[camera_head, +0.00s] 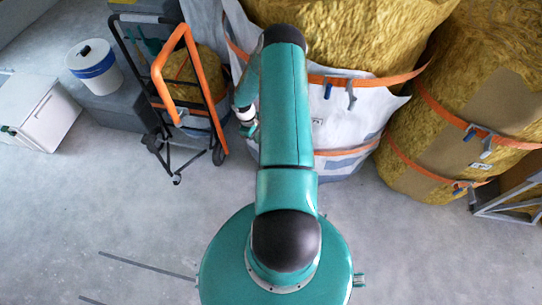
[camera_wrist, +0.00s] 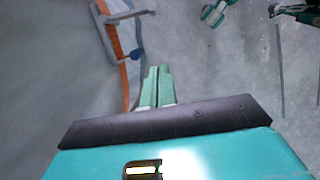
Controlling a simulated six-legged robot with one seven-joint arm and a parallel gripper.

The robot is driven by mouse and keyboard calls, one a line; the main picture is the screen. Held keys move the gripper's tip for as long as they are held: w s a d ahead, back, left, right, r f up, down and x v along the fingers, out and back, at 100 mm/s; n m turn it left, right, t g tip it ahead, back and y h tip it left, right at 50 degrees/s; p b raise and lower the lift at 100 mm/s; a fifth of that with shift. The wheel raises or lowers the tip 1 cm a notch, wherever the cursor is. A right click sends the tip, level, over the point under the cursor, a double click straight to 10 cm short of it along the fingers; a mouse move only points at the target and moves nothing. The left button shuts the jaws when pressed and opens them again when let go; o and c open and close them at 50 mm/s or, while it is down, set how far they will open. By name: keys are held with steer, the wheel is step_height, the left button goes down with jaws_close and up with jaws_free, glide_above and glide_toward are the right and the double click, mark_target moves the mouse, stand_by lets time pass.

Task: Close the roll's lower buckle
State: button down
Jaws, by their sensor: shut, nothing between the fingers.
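The roll (camera_head: 350,28) is yellow, with a white wrap (camera_head: 345,110) around its lower part. Its upper orange strap (camera_head: 372,79) and lower orange strap (camera_head: 345,151) show right of my arm in the head view. In the wrist view an orange strap (camera_wrist: 124,82) runs down a grey surface. A grey buckle (camera_wrist: 123,14) stands out from it, with a blue piece (camera_wrist: 137,55) at its lower end. My gripper (camera_wrist: 158,70) is shut and empty, its tips just below and right of the blue piece, seemingly apart from it. My gripper's end is partly hidden in the head view.
A second strapped roll (camera_head: 490,80) stands at the right, near a grey metal frame (camera_head: 505,205). A black and orange hand cart (camera_head: 172,85) stands left of my arm. A white bucket (camera_head: 95,66) and white box (camera_head: 38,112) are farther left. The near floor is clear.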

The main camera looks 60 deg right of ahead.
steer(key=shift+f, duration=0.15)
steer(key=s+d+f, duration=0.1)
steer(key=s+f, duration=0.5)
steer(key=f, duration=0.3)
steer(key=shift+s+f, duration=0.25)
steer(key=shift+f, duration=0.1)
